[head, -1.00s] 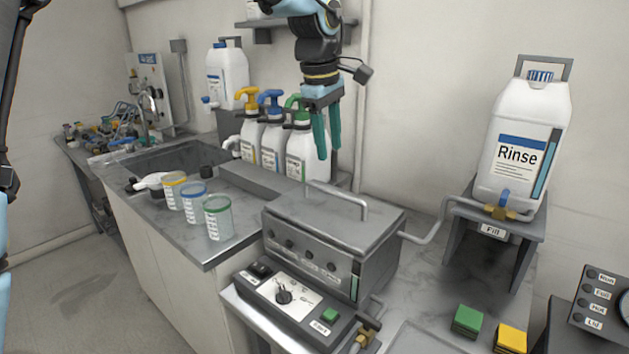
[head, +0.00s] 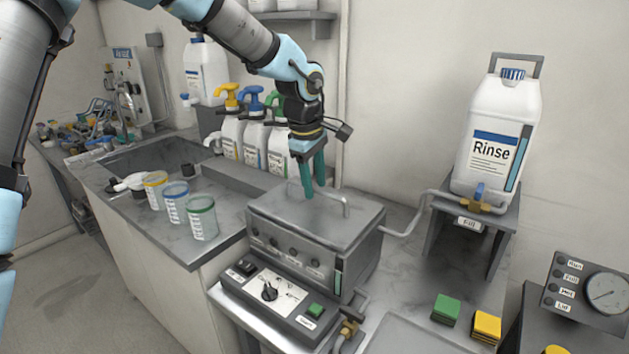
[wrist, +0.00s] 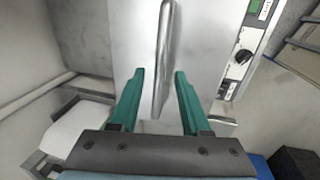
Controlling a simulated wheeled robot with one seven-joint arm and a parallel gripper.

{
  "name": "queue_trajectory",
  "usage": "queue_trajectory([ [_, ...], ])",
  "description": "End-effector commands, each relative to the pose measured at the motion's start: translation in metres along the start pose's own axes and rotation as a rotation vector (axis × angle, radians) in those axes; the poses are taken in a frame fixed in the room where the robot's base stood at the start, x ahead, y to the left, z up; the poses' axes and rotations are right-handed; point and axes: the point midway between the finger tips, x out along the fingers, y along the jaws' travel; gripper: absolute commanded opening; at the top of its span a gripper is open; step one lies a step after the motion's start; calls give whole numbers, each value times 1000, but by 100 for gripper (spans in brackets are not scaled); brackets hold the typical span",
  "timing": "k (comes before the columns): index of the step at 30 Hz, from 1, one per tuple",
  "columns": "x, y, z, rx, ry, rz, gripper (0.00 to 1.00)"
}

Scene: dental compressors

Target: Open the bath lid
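The bath (head: 288,255) is a grey metal box on the counter with a flat lid (head: 270,208) that is closed. A bar handle (head: 335,199) arches over the lid; in the wrist view the handle (wrist: 164,60) runs lengthwise in the picture. My gripper (head: 313,190) points down above the lid, close to the handle. In the wrist view my gripper (wrist: 159,80) is open, its two teal fingers apart with the near end of the handle between their lines. I cannot tell whether the fingers reach down around the bar. Nothing is held.
A control box with a dial (head: 272,294) sits in front of the bath. The Rinse jug (head: 495,140) stands on a raised stand at right, piped to the bath. Pump bottles (head: 254,140) stand behind, and measuring cups (head: 202,218) at left. Green (head: 446,309) and yellow (head: 487,325) pads lie right.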

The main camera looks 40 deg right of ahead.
Motion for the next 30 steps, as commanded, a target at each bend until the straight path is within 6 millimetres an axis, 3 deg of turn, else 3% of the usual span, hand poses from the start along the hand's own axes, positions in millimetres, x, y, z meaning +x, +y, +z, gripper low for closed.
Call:
queue_trajectory([
  [2,0,0,0,0,0,0,39],
  [12,0,0,0,0,0,0,1],
  [30,0,0,0,0,0,-2,0],
])
